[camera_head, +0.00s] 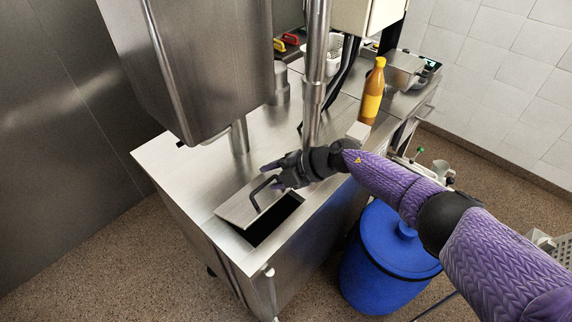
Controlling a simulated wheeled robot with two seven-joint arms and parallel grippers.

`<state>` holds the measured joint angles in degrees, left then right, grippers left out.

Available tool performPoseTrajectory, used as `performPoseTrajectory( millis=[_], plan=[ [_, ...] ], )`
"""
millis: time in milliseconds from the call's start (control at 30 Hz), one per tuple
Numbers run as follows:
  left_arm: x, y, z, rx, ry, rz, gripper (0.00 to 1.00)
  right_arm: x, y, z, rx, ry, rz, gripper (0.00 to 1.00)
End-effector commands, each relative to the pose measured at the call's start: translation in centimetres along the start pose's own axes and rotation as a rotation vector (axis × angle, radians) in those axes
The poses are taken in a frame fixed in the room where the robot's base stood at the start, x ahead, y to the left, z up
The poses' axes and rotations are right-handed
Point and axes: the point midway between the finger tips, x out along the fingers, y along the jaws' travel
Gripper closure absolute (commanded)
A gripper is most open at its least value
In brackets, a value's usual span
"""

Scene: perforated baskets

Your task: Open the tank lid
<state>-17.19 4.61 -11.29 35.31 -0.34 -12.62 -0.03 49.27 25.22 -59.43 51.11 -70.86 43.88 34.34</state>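The tank lid (239,209) is a flat steel plate with a black bar handle (254,197). It lies over the left part of a rectangular opening in the steel tank top. A dark gap (273,221) shows along its right side, so the opening is partly uncovered. My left gripper is not in view.
A tall steel housing (200,60) and a vertical pipe (314,75) stand behind the lid. An orange bottle (373,92) stands on the counter at the back right. A blue lidded bin (385,265) stands on the floor below my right arm. The tank top left of the lid is clear.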

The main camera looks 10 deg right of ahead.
Motion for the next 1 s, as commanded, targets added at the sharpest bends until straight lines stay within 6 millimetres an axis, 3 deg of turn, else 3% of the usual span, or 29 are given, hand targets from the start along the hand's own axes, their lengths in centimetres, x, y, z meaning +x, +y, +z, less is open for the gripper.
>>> performPoseTrajectory(
  millis=[100,300,800,867,933,1000],
  plan=[
    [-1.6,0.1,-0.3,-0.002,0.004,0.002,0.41,-3.0,0.3,0.0,-0.002,-0.003,-0.001,0.50],
    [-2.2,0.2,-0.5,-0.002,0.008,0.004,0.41,-5.8,0.1,0.0,0.000,-0.001,-0.001,0.50],
    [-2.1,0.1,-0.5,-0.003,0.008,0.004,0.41,-5.8,0.2,-0.3,0.002,0.004,0.018,0.50],
    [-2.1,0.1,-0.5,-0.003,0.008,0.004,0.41,-4.8,1.1,-1.6,0.018,0.013,0.103,0.50],
    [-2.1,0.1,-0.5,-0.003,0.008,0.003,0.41,-3.1,3.5,-4.4,0.101,0.009,0.325,0.50],
    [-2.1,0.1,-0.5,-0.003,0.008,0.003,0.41,-3.1,6.0,-6.6,0.302,-0.064,0.604,0.50]
  ],
)
